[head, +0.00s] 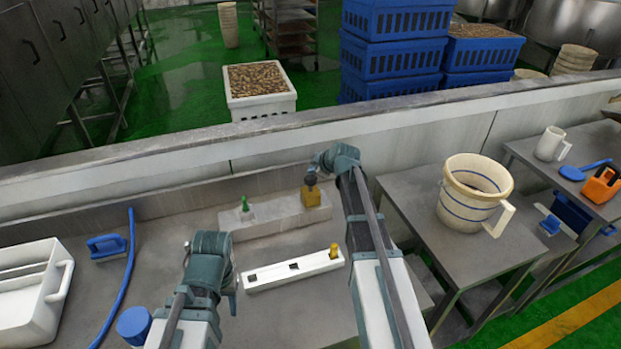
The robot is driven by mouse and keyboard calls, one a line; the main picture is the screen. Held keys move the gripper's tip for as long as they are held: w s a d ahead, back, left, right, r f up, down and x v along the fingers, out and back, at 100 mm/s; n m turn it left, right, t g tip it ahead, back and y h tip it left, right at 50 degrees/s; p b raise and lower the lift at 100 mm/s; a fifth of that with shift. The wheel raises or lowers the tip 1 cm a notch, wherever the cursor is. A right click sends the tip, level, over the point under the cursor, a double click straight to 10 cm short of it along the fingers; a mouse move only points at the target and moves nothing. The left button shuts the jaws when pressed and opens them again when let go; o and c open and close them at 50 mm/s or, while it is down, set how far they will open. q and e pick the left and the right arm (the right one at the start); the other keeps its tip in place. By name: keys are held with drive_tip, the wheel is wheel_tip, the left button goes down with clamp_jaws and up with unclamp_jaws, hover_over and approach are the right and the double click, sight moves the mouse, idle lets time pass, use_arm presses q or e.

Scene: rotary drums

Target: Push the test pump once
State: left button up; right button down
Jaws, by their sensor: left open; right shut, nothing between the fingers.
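A small yellow block (311,197), which looks like the test pump, stands at the right end of a grey raised plinth on the steel bench. My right gripper (311,180) is shut and empty, pointing down right over the block's top. I cannot tell whether it touches the block, as its wrist and a dark knob-like shape crowd the spot. My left gripper (231,301) is open and empty, low over the bench to the left of a white strip (293,269) with dark square slots and a yellow peg.
A green-topped piece (245,206) stands on the plinth's left part. A white bin (35,280), blue brush (106,246) and blue hose (128,275) lie at left. A cream bucket (470,206) stands on the right table. A low wall runs behind the bench.

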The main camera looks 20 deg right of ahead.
sight(312, 178)
drive_tip(key=shift+f, duration=0.1)
idle(0.7)
drive_tip(key=shift+f+b, duration=0.3)
drive_tip(key=shift+b, duration=0.15)
drive_tip(key=shift+f+b, duration=1.4)
idle(1.3)
drive_tip(key=shift+r, duration=0.1)
drive_tip(key=shift+r+p, duration=1.7)
drive_tip(key=shift+p, duration=0.15)
wheel_tip(312, 178, up, 5)
drive_tip(key=p, duration=0.5)
drive_tip(key=shift+r, duration=0.1)
